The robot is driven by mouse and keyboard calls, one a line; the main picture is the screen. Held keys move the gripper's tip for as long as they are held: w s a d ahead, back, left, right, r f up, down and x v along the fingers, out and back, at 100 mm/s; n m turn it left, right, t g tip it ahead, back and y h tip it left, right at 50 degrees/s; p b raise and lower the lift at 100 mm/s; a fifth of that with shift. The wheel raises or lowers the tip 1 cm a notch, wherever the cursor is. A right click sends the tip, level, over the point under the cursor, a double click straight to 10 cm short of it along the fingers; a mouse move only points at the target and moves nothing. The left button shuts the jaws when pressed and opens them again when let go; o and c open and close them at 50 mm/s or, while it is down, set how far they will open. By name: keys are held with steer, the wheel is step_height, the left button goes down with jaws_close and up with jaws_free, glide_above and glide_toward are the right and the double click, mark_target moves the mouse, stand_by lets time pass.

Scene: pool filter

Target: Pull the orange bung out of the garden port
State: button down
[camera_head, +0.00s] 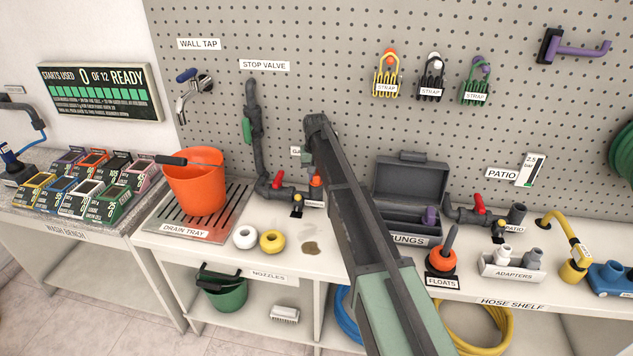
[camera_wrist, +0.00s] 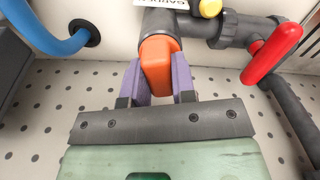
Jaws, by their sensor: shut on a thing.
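The orange bung (camera_wrist: 158,52) sits at the mouth of the grey garden port (camera_wrist: 168,24) in the wrist view, against the pipe end. How deep it sits cannot be told. My gripper (camera_wrist: 157,72) has two purple fingers, shut on the bung from both sides. In the head view the bung (camera_head: 316,180) shows as a small orange patch on the grey garden pipe, just left of my arm. My fingers are mostly hidden behind the arm there.
A red valve handle (camera_wrist: 274,53) is right of the port in the wrist view, and a yellow knob (camera_wrist: 209,8) is above. A blue hose (camera_wrist: 50,38) is at left. In the head view an orange bucket (camera_head: 196,185) and an open grey bungs box (camera_head: 408,190) flank the port.

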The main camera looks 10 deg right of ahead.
steer(key=shift+r+p, duration=0.45)
steer(key=shift+r, duration=0.1)
step_height(320, 180, up, 6)
steer(key=p, duration=0.6)
